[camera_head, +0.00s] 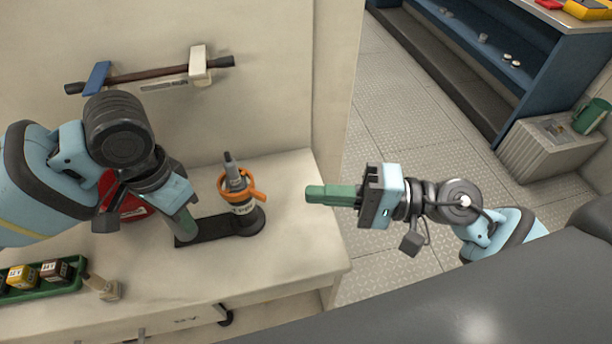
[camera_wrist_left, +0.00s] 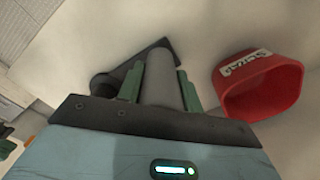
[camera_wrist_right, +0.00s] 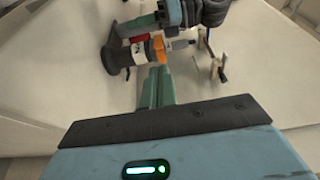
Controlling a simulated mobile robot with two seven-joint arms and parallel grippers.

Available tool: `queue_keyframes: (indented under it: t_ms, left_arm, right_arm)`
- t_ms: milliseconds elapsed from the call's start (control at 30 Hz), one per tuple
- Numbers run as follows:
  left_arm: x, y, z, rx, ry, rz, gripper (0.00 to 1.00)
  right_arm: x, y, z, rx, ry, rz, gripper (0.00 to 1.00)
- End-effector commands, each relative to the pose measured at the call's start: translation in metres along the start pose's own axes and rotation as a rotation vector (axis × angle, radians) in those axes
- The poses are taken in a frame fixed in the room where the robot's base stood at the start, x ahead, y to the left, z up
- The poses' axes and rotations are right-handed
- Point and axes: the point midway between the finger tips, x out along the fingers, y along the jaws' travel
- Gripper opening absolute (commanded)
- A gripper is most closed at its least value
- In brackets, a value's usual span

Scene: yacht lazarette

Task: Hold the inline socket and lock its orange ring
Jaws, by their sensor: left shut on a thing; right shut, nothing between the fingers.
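The inline socket (camera_head: 246,216) stands upright on the bench, a dark round body with a white label. The orange ring (camera_head: 258,195), with side lugs, sits around its upper part, and a grey plug tip (camera_head: 231,160) rises above. A flat black plate (camera_head: 213,229) joins the socket to a grey post (camera_wrist_left: 162,82). My left gripper (camera_head: 182,213) is shut on this post, one finger on each side in the left wrist view. My right gripper (camera_head: 318,194) is shut and empty, right of the ring and apart from it. The ring also shows in the right wrist view (camera_wrist_right: 158,49).
A red container (camera_wrist_left: 262,88) stands close to my left gripper. A green tray (camera_head: 42,284) with small boxes lies at the bench's left front. A wall rack (camera_head: 150,75) is behind. The bench top right of the socket is clear.

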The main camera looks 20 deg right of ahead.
Motion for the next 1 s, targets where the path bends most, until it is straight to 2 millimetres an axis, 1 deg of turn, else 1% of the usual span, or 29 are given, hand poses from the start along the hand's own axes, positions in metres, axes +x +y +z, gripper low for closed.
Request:
queue_keyframes:
  t_ms: [100,300,800,833,1000]
  left_arm:
    - [-0.001,0.0,0.0,0.0,0.002,0.0,0.03]
    - [-0.001,0.0,0.0,0.0,0.002,0.0,0.03]
    - [-0.001,0.0,0.0,0.0,0.003,0.0,0.03]
    - [-0.001,0.0,0.0,0.0,0.003,0.0,0.37]
    - [-0.001,0.0,0.0,0.0,0.002,0.0,0.59]
  right_arm:
    - [-0.011,0.0,0.011,0.001,-0.001,0.002,0.0]
    - [-0.021,0.0,0.021,0.0,0.0,0.001,0.0]
    - [-0.023,-0.001,0.023,-0.001,-0.001,0.001,0.0]
    - [-0.023,-0.001,0.023,-0.001,-0.001,0.001,0.0]
    - [-0.023,0.0,0.023,-0.001,-0.001,0.0,0.0]
